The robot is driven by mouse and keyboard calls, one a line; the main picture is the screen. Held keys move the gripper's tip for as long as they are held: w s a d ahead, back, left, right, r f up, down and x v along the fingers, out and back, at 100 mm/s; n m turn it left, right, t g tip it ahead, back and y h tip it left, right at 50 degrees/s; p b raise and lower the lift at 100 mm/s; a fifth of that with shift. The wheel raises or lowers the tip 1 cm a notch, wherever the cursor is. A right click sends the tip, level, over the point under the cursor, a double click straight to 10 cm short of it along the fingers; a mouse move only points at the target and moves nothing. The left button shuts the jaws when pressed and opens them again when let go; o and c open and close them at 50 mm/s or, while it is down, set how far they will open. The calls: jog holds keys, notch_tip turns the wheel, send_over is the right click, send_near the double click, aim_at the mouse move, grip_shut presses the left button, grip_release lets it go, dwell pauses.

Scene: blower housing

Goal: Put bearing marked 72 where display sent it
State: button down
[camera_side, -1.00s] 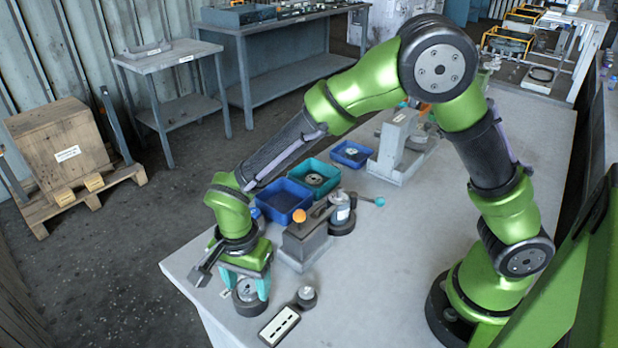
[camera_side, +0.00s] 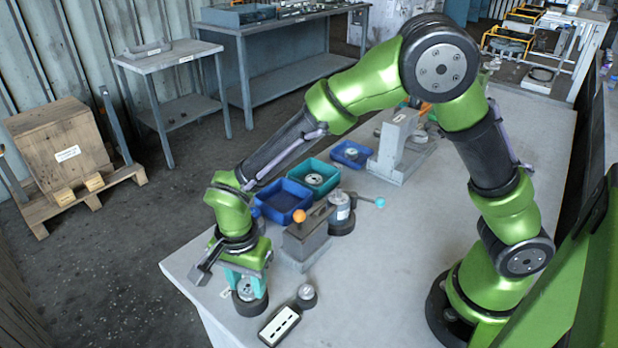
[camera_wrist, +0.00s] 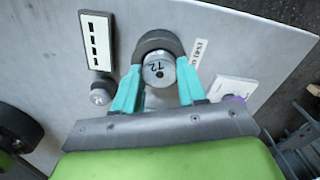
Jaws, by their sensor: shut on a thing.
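The bearing marked 72 (camera_wrist: 159,72) is a round metal piece with its dark "72" face toward the wrist camera. It sits at a dark, curved holder (camera_wrist: 158,39) on the near left end of the table. My gripper (camera_side: 249,284) has teal fingers, one on each side of the bearing, and is shut on it. In the side view, the bearing (camera_side: 249,296) is low, close to the table, and partly hidden by the fingers. The display (camera_side: 279,326) is a white panel with several black marks; it also shows in the wrist view (camera_wrist: 96,41). I cannot read a destination on it.
A small round metal part (camera_side: 306,296) stands beside the display. Behind are a grey fixture (camera_side: 304,242) with an orange knob, a dark blue bin (camera_side: 284,215), a teal bin (camera_side: 332,183) holding a round part, and a smaller blue bin (camera_side: 351,162). The table's right middle is clear.

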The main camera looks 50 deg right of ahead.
aim_at(248, 285)
jog(key=shift+r, duration=2.95)
jog(key=shift+w+d+r, duration=0.25)
jog(key=shift+w+d, duration=3.1)
jog(key=shift+d, duration=3.1)
jog(key=shift+w+d+r, duration=0.25)
jog(key=shift+w+d, duration=3.1)
jog(key=shift+d, duration=3.1)
jog(key=shift+f, duration=2.8)
jog(key=c, duration=0.5)
grip_release()
jog(key=shift+c, duration=0.2)
